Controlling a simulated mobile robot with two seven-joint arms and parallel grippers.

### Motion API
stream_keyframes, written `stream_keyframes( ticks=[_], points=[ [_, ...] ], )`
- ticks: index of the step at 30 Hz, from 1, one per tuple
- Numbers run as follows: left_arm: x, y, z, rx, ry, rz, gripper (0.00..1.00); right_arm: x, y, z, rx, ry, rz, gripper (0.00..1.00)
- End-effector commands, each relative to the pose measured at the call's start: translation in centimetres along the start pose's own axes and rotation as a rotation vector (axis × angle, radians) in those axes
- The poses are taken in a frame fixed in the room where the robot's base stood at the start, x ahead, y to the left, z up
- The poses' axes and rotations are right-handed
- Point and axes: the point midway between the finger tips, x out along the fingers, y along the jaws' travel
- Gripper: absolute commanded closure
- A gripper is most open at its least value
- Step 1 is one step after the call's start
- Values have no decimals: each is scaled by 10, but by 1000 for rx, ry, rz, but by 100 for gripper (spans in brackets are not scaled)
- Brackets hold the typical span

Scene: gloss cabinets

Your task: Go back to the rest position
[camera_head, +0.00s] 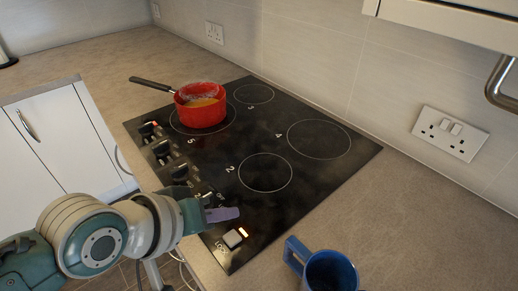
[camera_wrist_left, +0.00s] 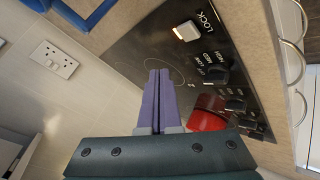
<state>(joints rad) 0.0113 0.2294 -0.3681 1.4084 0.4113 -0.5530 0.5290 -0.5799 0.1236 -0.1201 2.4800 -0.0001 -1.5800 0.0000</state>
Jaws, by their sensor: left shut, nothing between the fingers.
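My left gripper (camera_head: 222,214) is over the front edge of the black hob (camera_head: 222,246), near the lock switch (camera_head: 233,238) and the knobs. Its purple fingers are pressed together with nothing between them; they also show in the left wrist view (camera_wrist_left: 158,98). The right gripper is in neither view. A red saucepan (camera_head: 201,113) with yellowish contents stands on the back-left burner ring, its dark handle pointing left. The pan shows partly in the left wrist view (camera_wrist_left: 207,115), partly hidden by my gripper.
A blue mug (camera_head: 330,272) stands on the worktop (camera_head: 400,215) right of the hob, cut off by the bottom edge. Wall sockets (camera_head: 449,133) are behind. A wall cupboard with a metal handle (camera_head: 501,84) hangs at upper right. White cabinets (camera_head: 62,143) are at left.

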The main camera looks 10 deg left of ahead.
Motion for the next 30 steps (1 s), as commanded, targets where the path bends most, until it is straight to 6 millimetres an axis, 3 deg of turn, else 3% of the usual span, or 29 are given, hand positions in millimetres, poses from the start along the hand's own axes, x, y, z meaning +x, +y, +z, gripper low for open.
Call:
stream_keyframes(
  ticks=[9, 14, 21, 30],
  points=[
    [-2, 1, 4, 10, -9, -2, 100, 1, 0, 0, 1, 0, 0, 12],
    [-22, 6, 23, 105, -70, -26, 100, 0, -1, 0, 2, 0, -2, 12],
    [-96, -4, 56, 349, -213, -153, 100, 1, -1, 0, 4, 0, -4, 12],
    [-198, -35, 73, 522, -373, -347, 100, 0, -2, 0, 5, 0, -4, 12]
  ],
)
